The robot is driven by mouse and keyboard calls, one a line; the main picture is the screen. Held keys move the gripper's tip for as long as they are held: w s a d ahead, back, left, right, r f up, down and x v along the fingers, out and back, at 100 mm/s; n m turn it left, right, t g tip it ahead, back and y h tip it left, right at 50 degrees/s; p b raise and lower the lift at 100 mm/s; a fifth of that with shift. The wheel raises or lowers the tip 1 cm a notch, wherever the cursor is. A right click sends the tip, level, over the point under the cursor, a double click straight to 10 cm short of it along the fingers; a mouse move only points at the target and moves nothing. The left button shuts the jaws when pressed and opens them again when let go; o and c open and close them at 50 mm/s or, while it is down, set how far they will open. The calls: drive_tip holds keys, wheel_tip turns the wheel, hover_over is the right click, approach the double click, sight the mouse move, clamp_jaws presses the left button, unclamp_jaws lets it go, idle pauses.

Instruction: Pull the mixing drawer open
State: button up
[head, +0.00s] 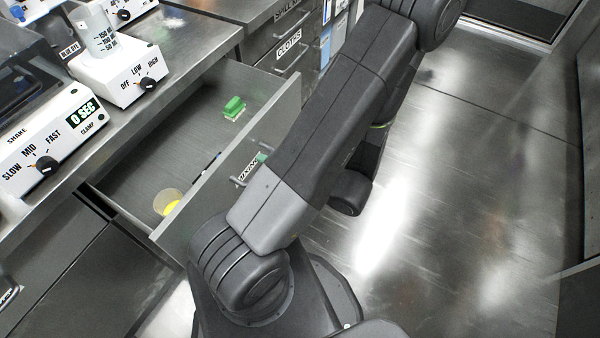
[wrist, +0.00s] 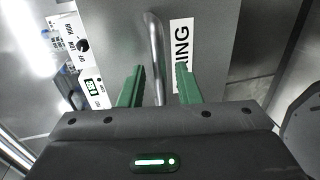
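The mixing drawer (head: 150,160) stands pulled well out from under the counter in the head view, its inside open to view. Its front carries a label, partly hidden by my arm, and a metal bar handle (head: 240,181). In the head view only a bit of green finger shows by the handle; my arm hides the rest.
The drawer holds a green block (head: 234,106), a yellow round item (head: 168,201) and a thin pen-like item. A shaker (head: 45,150) and a heater-like device (head: 120,75) stand on the counter. A drawer labelled CLOTHS (head: 289,50) is shut. Floor at right is clear.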

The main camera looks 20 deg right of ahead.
drive_tip(key=p+v, duration=0.2)
drive_tip(key=v, duration=0.9)
drive_tip(key=shift+s+d, duration=0.25)
drive_tip(key=shift+s, duration=0.05)
drive_tip(key=b+x, duration=0.2)
drive_tip(key=x, duration=1.1)
drive_tip(key=shift+w+a+b, duration=0.25)
drive_tip(key=shift+w+b, duration=0.05)
